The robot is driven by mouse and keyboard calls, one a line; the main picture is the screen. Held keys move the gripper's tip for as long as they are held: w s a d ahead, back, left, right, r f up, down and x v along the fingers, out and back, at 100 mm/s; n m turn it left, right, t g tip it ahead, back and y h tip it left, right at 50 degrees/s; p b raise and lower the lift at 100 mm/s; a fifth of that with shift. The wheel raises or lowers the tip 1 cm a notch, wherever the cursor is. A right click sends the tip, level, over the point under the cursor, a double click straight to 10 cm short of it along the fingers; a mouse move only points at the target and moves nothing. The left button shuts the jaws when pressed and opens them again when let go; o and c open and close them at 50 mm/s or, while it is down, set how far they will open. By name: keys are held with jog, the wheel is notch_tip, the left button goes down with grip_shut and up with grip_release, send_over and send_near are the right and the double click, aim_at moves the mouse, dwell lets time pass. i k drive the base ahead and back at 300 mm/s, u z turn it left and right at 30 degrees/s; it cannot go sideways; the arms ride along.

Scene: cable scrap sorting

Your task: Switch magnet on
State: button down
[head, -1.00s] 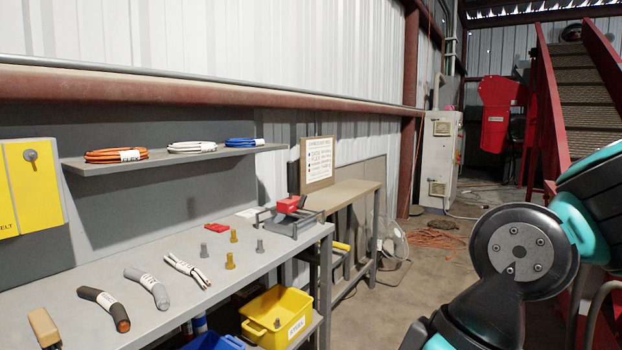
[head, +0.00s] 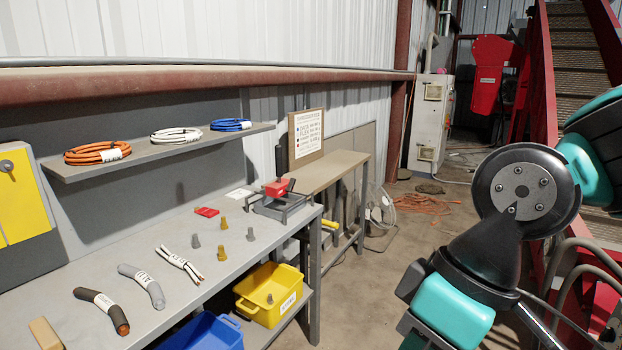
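I cannot make out a thing plainly marked as the magnet or its switch. A yellow panel (head: 27,197) with a round grey knob (head: 7,166) hangs on the wall at the left edge, partly cut off. A red block (head: 276,187) sits on a dark grey metal fixture (head: 290,200) at the bench's far end. A flat red piece (head: 206,212) lies on the bench left of it. My arm's links show at the right, away from the bench. My gripper is outside the view.
The grey bench (head: 225,274) carries cable pieces (head: 143,286), a tan block (head: 45,333) and several small bolts (head: 250,234). Cable coils (head: 97,152) lie on the shelf (head: 160,152). A yellow bin (head: 270,308) and blue bin (head: 203,331) stand below. Floor between bench and red stairs (head: 573,40) looks largely open.

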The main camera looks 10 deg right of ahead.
aim_at(290, 185)
jog(key=z, duration=0.55)
jog(key=i, duration=2.75)
jog(key=u, duration=0.75)
jog(key=i, duration=0.4)
jog(key=u, duration=0.2)
